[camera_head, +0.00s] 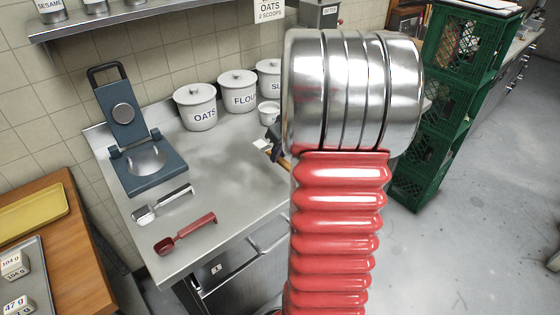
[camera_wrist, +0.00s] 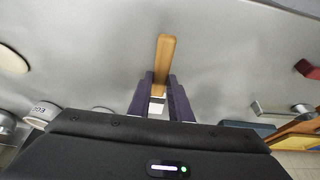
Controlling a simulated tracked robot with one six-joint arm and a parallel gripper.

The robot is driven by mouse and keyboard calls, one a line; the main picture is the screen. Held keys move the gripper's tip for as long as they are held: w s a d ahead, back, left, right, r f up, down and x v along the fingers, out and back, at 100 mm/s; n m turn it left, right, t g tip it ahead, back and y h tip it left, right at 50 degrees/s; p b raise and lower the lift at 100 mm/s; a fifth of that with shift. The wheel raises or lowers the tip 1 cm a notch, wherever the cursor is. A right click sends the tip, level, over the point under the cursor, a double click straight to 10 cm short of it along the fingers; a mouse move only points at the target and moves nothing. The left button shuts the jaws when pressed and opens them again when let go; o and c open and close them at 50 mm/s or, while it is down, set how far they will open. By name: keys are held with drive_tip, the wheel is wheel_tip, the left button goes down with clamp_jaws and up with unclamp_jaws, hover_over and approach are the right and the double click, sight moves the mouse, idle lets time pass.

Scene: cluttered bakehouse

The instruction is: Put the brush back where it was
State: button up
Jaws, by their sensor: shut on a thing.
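The brush (camera_wrist: 163,62) shows in the wrist view as a flat tan wooden handle with a whitish part near my fingers. My gripper (camera_wrist: 158,98) is shut on it, one dark purple finger on each side. In the head view a small part of the brush (camera_head: 261,143), pale with some tan, shows just left of my arm, over the back of the steel counter (camera_head: 232,170). My arm hides most of the gripper there. I cannot tell whether the brush touches the counter.
White canisters labelled OATS (camera_head: 196,108) and FLOUR (camera_head: 238,92) and a small white cup (camera_head: 269,112) stand behind. A blue press (camera_head: 133,150), a metal scoop (camera_head: 160,204) and a red scoop (camera_head: 185,234) lie left. Green crates (camera_head: 425,145) stand right. The counter's middle is clear.

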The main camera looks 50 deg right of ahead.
sight(281, 159)
drive_tip(key=shift+f, duration=1.7)
drive_tip(key=shift+f, duration=0.1)
drive_tip(key=o, duration=0.9)
drive_tip(key=v, duration=1.2)
